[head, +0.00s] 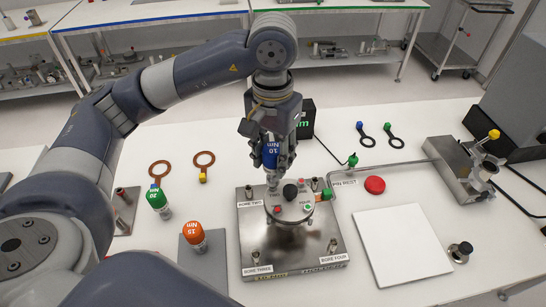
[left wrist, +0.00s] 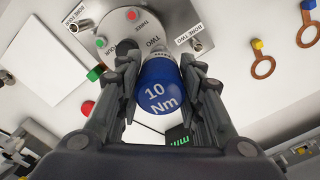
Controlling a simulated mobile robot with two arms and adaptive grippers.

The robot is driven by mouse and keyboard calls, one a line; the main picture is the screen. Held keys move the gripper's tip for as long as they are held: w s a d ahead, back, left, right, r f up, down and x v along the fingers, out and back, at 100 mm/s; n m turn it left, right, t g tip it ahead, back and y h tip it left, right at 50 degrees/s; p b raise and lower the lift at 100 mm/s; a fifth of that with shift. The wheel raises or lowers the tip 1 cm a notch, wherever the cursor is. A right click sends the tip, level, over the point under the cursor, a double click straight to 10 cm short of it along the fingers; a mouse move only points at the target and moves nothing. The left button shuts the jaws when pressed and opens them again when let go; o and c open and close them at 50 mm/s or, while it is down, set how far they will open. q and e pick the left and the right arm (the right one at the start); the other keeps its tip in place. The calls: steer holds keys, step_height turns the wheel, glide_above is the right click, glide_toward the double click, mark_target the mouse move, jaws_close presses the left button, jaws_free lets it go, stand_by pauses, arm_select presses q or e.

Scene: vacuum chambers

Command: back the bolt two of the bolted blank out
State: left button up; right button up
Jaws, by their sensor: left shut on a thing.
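My left gripper (head: 272,158) points down and is shut on the blue 10 Nm driver (head: 271,152). In the left wrist view the driver (left wrist: 157,88) sits between both fingers (left wrist: 160,70), label facing the camera. The round bolted blank (head: 292,214) lies on a square metal plate (head: 248,230). The driver's lower end is at the blank's far left edge, beside the TWO label (left wrist: 152,43). Bolt two is hidden beneath it, so I cannot tell whether they touch. A red mark (head: 277,210) and a green mark (head: 308,207) show on the blank. My right gripper is not in view.
A green driver (head: 158,200) and an orange driver (head: 194,236) stand left of the plate. Right of it are a red button (head: 375,185), a white panel (head: 402,243) and a metal fixture (head: 455,170). Ring gaskets (head: 204,160) lie behind left. A black display box (head: 306,119) stands behind.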

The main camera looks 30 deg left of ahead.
arm_select(q)
steer(key=shift+f+m+b, duration=0.15)
steer(key=shift+m+b, duration=0.6)
steer(key=shift+m, duration=0.05)
steer(key=shift+m+b, duration=0.75)
steer(key=shift+m, duration=0.25)
steer(key=m+b, duration=0.1)
steer(key=m, duration=0.2)
steer(key=shift+m+b, duration=0.3)
steer(key=shift+m, duration=0.5)
steer(key=n, duration=0.3)
steer(key=shift+f+b, duration=0.15)
steer(key=shift+b, duration=0.25)
steer(key=n, duration=0.4)
steer(key=shift+n, duration=0.4)
